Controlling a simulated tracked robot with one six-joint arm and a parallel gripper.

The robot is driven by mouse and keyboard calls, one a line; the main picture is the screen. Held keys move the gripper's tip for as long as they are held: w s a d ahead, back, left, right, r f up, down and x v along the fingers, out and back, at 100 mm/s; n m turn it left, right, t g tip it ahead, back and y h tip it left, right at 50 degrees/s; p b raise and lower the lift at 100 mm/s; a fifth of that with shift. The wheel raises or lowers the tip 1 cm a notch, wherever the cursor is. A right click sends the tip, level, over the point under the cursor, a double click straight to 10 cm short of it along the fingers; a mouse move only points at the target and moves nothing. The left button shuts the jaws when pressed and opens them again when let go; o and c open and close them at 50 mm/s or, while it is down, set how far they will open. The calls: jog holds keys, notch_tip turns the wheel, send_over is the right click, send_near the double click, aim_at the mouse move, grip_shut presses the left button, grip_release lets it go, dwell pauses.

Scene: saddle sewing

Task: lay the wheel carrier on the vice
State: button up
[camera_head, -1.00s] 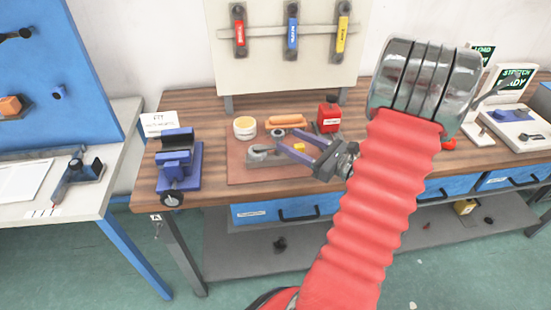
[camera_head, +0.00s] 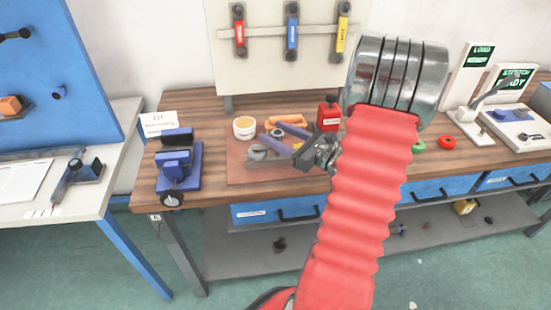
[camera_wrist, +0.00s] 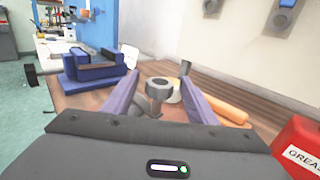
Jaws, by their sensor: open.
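The wheel carrier, seemingly the grey metal part (camera_head: 257,153), lies on the brown mat (camera_head: 238,176) on the wooden bench. The wrist view shows a grey ring-topped part (camera_wrist: 158,88) between the fingers; I cannot tell whether it is all one piece. The blue vice (camera_head: 176,172) stands at the bench's left end, its jaws apart and empty; it also shows at upper left in the wrist view (camera_wrist: 88,68). My gripper (camera_head: 271,134) is open, its purple fingers spread over the mat at the grey part, without visible grip. Part of the mat is hidden by my wrist.
The can is close on the right in the wrist view (camera_wrist: 303,148). Bench top between mat and vice is clear.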

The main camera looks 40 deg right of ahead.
jog(key=w, duration=0.4)
jog(key=shift+a, duration=0.4)
grip_shut()
dwell(0.6)
jog(key=shift+r, duration=0.1)
dwell(0.7)
